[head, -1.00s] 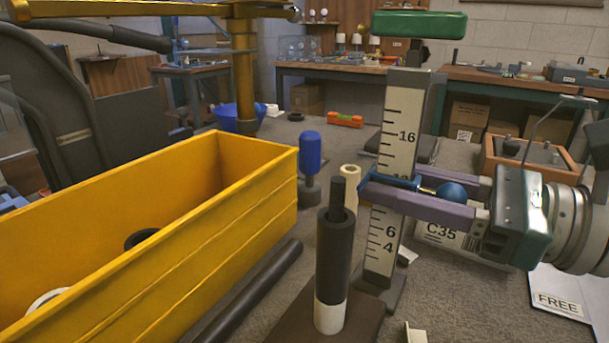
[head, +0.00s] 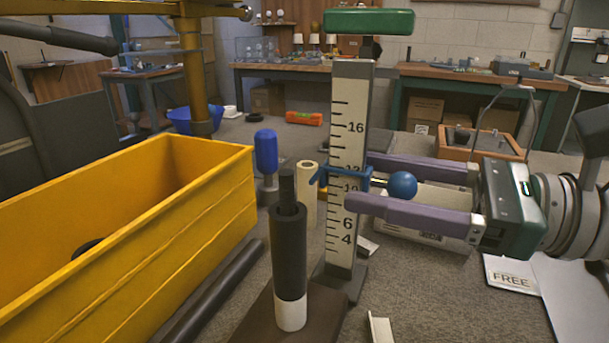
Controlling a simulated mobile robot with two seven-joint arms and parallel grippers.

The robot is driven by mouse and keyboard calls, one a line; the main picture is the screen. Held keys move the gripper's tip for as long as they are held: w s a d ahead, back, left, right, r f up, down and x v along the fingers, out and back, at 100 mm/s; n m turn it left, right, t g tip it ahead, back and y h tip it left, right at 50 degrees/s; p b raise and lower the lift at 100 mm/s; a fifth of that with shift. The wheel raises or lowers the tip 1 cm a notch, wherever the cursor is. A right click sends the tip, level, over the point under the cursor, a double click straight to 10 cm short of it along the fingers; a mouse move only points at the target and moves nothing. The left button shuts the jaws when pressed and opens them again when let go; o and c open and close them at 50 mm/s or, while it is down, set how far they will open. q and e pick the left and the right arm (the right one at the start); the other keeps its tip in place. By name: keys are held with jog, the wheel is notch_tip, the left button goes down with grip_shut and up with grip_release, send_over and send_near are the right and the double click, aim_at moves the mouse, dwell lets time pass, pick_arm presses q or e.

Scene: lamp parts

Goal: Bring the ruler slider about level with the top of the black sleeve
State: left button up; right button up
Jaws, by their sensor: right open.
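The blue ruler slider (head: 340,172) sits on the upright white ruler (head: 349,110), at about the marks 10 to 12, with its blue ball knob (head: 403,185) pointing right. My right gripper (head: 358,181) is open. Its two purple fingers lie above and below the knob and its stem, with gaps visible, and their tips reach the ruler's right side. The black sleeve (head: 289,250) stands in front, left of the ruler, over a white lower part, with a dark rod (head: 287,187) rising from its top. In the picture the slider appears higher than the sleeve top. My left gripper is out of view.
A yellow bin (head: 215,215) fills the left. A dark tube (head: 215,290) lies beside it. A blue-topped post (head: 266,155) and a cream roll (head: 307,190) stand behind the sleeve. A green block (head: 368,21) tops the ruler. A FREE sign (head: 511,280) lies right.

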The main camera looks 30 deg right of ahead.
jog(key=v, duration=0.6)
jog(key=shift+s+d, duration=0.15)
jog(key=shift+s, duration=0.05)
